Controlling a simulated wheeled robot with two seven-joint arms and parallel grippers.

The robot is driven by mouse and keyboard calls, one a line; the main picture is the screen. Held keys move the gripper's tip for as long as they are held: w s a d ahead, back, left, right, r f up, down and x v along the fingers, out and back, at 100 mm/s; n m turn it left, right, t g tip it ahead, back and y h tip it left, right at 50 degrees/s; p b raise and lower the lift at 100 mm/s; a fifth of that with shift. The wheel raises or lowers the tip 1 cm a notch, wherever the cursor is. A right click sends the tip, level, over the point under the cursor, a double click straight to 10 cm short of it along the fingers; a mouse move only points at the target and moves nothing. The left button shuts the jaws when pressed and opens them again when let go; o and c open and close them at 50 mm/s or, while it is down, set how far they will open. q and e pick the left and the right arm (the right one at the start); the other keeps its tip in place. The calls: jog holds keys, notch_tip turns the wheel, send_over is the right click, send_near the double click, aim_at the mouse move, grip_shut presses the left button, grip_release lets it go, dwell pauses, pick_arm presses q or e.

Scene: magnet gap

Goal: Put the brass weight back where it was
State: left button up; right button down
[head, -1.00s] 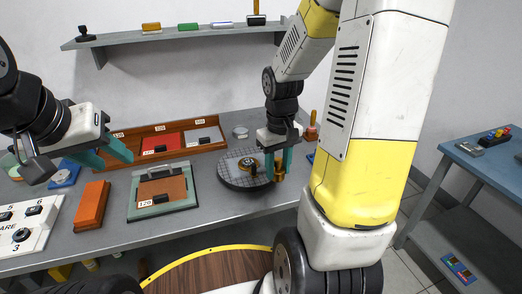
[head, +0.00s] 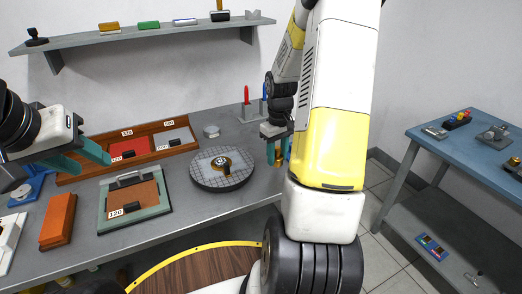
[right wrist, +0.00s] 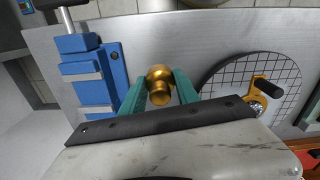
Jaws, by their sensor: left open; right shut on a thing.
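My right gripper (right wrist: 160,82) is shut on the brass weight (right wrist: 160,93), a round-knobbed gold piece held between the two teal fingers. In the head view the right gripper (head: 277,155) is over the bench, right of the round gridded plate (head: 201,182), and my arm partly hides it. The plate also shows at the right of the right wrist view (right wrist: 285,72). Whether the weight touches the bench is unclear. My left gripper (head: 58,168) is open and empty at the left, over the bench.
A blue block fixture (right wrist: 90,75) is beside the right gripper. A black-handled brass part (head: 221,160) lies on the plate. A green-framed board (head: 105,228), orange block (head: 58,220) and wooden tray (head: 75,179) stand left. A blue side table (head: 440,150) is at the right.

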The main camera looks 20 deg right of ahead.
aim_at(277, 162)
jog(key=shift+w+d, duration=0.2)
jog(key=shift+w, duration=0.1)
jog(key=shift+f, duration=1.75)
jog(key=shift+f, duration=0.15)
jog(key=c, duration=0.9)
grip_release()
